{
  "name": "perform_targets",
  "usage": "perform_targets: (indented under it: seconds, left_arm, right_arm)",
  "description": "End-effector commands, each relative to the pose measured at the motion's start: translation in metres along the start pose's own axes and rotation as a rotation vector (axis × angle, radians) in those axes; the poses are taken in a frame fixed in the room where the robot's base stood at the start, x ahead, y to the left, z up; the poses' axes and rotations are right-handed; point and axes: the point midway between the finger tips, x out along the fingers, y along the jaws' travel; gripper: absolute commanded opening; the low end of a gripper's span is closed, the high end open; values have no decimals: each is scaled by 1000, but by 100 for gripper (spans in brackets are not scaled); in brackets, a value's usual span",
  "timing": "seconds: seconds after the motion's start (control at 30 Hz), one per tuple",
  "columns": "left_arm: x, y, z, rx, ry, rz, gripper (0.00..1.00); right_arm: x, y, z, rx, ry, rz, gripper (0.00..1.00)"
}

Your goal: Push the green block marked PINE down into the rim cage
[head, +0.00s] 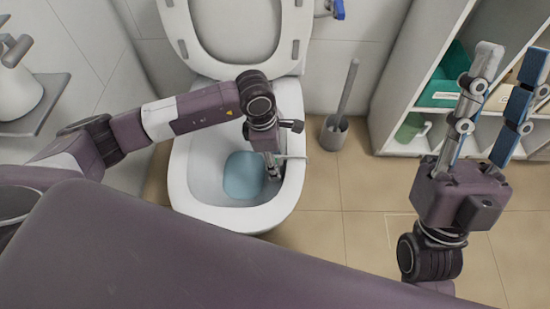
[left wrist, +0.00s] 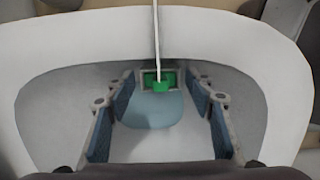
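The green block (left wrist: 159,77) shows small in the left wrist view, at the pale rim cage (left wrist: 145,86) on the far inner side of the toilet bowl. How deep it sits in the cage is unclear, and its marking is too small to read. A thin white hanger (left wrist: 156,35) runs from the cage over the rim. My left gripper (left wrist: 162,88) is open, its blue-padded fingers apart on either side of the block's line. In the head view my left gripper (head: 272,172) points down into the bowl and hides the block. My right gripper (head: 512,62) is open and empty.
The toilet bowl (head: 200,185) surrounds my left gripper, with its seat (head: 172,20) raised behind. A toilet brush (head: 340,115) stands on the floor to the right. A white shelf (head: 395,75) with green containers stands behind my right gripper.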

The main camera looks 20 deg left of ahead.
Motion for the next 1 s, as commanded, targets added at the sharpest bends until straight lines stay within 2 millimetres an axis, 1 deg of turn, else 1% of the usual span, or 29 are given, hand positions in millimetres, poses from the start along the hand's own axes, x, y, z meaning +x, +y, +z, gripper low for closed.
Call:
perform_targets:
  seconds: [0.27,0.37,0.47,0.8,0.9,1.0]
  left_arm:
    - [0,0,0,0,0,0,53]
    - [-6,0,0,0,-1,1,53]
    - [-18,1,0,1,-2,3,53]
    - [-90,2,0,1,-1,5,53]
    - [-104,1,0,1,-1,3,53]
    - [-114,0,0,0,0,2,53]
  right_arm:
    - [0,0,0,0,-1,0,31]
    - [0,0,0,0,-1,0,31]
    - [0,0,0,0,-1,0,31]
    - [0,0,0,0,-1,0,31]
    - [0,0,0,0,-1,0,31]
    - [0,0,0,0,-1,0,31]
